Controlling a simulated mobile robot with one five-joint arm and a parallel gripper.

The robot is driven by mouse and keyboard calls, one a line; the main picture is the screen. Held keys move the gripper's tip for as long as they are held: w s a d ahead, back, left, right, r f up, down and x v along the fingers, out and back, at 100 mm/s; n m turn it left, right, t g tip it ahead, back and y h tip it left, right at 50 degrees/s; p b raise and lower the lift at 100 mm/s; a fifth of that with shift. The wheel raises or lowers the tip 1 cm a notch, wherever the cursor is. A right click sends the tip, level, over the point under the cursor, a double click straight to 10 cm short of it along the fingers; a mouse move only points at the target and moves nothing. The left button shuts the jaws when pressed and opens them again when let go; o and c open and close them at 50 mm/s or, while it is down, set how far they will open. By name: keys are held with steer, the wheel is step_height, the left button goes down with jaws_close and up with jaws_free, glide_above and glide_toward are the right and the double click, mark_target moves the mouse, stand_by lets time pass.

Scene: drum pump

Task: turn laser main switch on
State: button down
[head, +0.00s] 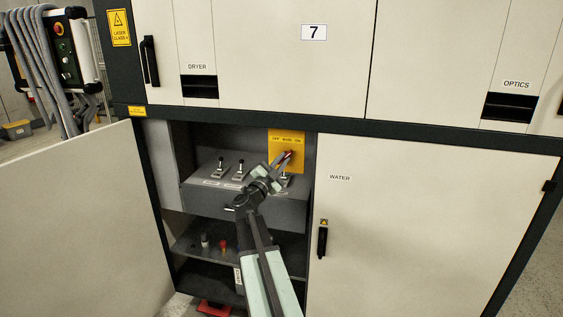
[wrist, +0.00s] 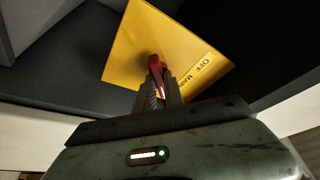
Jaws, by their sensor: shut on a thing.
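The laser main switch is a red handle on a yellow plate (head: 272,139) inside the open cabinet compartment. The plate carries the words OFF, MAIN and ON along its top in the head view. My gripper (head: 284,160) reaches into the compartment and is shut on the red handle (wrist: 156,70). In the wrist view the yellow plate (wrist: 150,30) fills the upper middle, with the handle between the fingertips (wrist: 160,88). The fingers hide part of the handle and of the label (wrist: 195,72).
A grey console with black levers (head: 220,163) lies left of my gripper. The open cabinet door (head: 80,215) stands at the left, and the closed WATER door (head: 430,220) borders the compartment on the right. A shelf (head: 195,243) is below.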

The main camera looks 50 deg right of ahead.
steer(key=c, duration=1.4)
jaws_free()
steer(key=shift+c, duration=0.2)
steer(key=b+v, duration=0.2)
steer(key=v, duration=0.6)
